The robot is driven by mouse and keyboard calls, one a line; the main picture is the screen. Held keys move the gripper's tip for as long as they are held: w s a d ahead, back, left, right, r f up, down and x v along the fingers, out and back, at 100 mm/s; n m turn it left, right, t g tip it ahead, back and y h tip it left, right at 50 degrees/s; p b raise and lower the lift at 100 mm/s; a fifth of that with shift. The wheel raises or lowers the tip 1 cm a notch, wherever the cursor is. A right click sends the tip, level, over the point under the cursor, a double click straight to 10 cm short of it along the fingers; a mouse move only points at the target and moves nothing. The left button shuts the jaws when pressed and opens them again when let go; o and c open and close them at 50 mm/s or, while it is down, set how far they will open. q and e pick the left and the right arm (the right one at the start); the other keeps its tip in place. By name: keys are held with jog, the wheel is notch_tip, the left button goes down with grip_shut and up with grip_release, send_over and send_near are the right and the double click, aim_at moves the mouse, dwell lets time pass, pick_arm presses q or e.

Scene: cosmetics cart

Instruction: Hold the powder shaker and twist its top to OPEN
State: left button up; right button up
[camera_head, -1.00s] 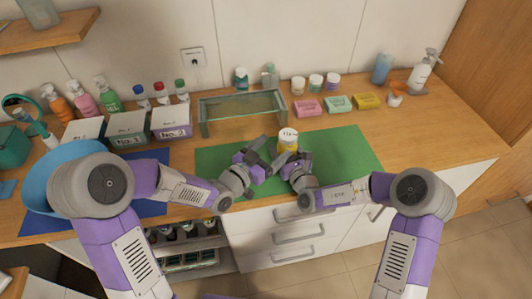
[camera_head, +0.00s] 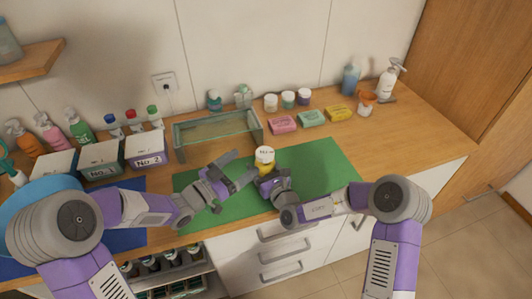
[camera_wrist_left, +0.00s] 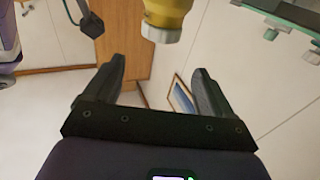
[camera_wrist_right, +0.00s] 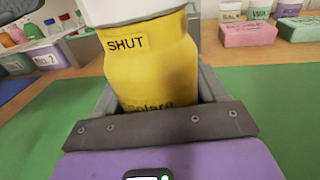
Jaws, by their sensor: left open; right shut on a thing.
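The powder shaker (camera_head: 265,157) has a yellow body and a white top. It is upright above the green mat (camera_head: 315,170). My right gripper (camera_head: 267,180) is shut around its yellow body (camera_wrist_right: 155,75), which fills the jaws in the right wrist view. The word SHUT shows near the top of the body, just below the white top (camera_wrist_right: 135,10). My left gripper (camera_head: 243,168) is open and empty, just left of the shaker and apart from it. In the left wrist view, its spread fingers (camera_wrist_left: 160,82) have nothing between them, and the shaker (camera_wrist_left: 165,14) shows beyond them.
A glass stand (camera_head: 217,130) is behind the left gripper. Pink (camera_head: 283,123), green and yellow soap boxes stand behind the mat. Labelled bins (camera_head: 145,149) and spray bottles are at the left. The mat's right part is clear.

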aim_at(269, 150)
pick_arm(q)
jog(key=w+d+g, duration=0.1)
jog(key=w+d, duration=0.1)
jog(key=w+d+f+m+g, duration=0.1)
jog(key=w+d, duration=0.1)
jog(key=d, duration=0.1)
jog(key=w+d+m+g+h, duration=0.1)
jog(key=w+d, duration=0.2)
jog(key=shift+d+f, duration=0.15)
jog(key=shift+d, duration=0.05)
dwell(0.4)
jog(key=c, duration=1)
